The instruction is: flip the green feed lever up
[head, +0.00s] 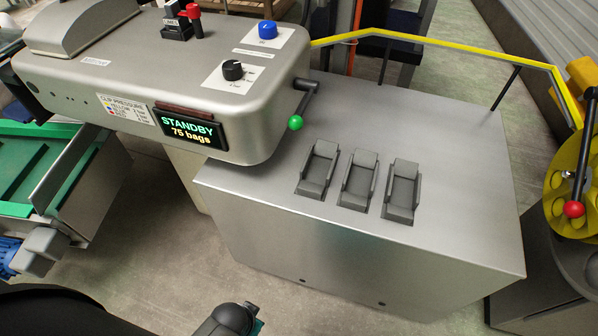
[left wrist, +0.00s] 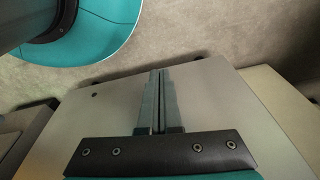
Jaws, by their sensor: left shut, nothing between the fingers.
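The green feed lever shows in the head view as a dark crank arm with a green ball knob (head: 295,122). It comes out of the right end of the grey clipper head (head: 245,120), and the knob hangs low, just above the steel cabinet top. My left gripper (left wrist: 160,75) is shut and empty in the left wrist view, in front of a plain grey cabinet panel (left wrist: 215,100). The lever is not in that view. In the head view only a dark part of my arm (head: 232,318) shows at the bottom edge; the fingers cannot be made out. My right gripper is not in view.
The cabinet top (head: 450,150) has several recessed grey seats (head: 358,180). A display (head: 188,128) reads "STANDBY 75 bags". A blue knob (head: 267,29), black knob (head: 232,70) and red lever (head: 194,12) sit on the head. A yellow rail (head: 460,47) runs behind; a green conveyor (head: 40,160) is left.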

